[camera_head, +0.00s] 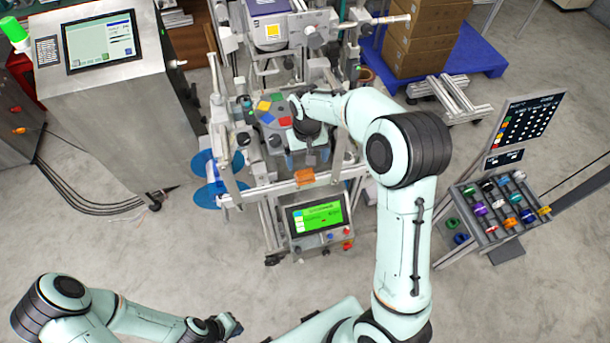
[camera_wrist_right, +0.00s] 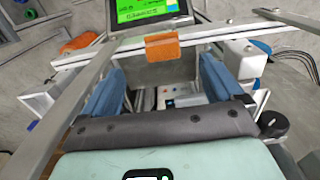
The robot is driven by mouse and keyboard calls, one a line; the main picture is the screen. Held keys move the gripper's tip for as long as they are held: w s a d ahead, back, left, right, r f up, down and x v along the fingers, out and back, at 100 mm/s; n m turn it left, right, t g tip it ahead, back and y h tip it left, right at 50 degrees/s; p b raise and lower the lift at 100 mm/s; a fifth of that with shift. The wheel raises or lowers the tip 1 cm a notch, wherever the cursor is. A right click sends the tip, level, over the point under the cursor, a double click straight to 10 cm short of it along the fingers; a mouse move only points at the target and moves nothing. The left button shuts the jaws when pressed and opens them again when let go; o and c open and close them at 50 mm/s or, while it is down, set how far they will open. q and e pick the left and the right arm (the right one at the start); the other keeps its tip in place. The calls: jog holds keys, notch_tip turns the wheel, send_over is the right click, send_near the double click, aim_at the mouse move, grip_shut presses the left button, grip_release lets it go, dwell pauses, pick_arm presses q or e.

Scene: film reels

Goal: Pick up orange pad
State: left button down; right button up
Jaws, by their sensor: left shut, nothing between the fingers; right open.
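An orange pad (camera_head: 305,176) sits on the front cross rail of the machine in the head view. In the right wrist view the orange pad (camera_wrist_right: 162,47) shows as a small block on the rail, beyond the fingertips and roughly between them. My right gripper (camera_head: 304,161) is open, just behind the rail in the head view. Its two blue fingers stand wide apart with nothing gripped between them in the wrist view (camera_wrist_right: 162,82). My left gripper (camera_head: 235,325) is shut and empty at the bottom of the head view, well away from the pad.
A grey plate (camera_head: 272,111) with several coloured pads lies behind the rail, partly covered by my right arm. A green-lit screen (camera_head: 318,215) is below the rail. Blue discs (camera_head: 205,180) are to the left. A rack of coloured reels (camera_head: 498,210) stands right. Frame posts flank the right gripper.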

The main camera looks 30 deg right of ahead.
aim_at(306, 174)
notch_tip(306, 174, down, 4)
jog(key=shift+s+f, duration=0.1)
jog(key=shift+w+a+f, duration=0.1)
jog(key=shift+w+f, duration=0.05)
jog(key=shift+f, duration=1.25)
jog(key=shift+w+f, duration=0.15)
jog(key=shift+f, duration=1.2)
jog(key=shift+s, duration=0.1)
jog(key=c, duration=1.3)
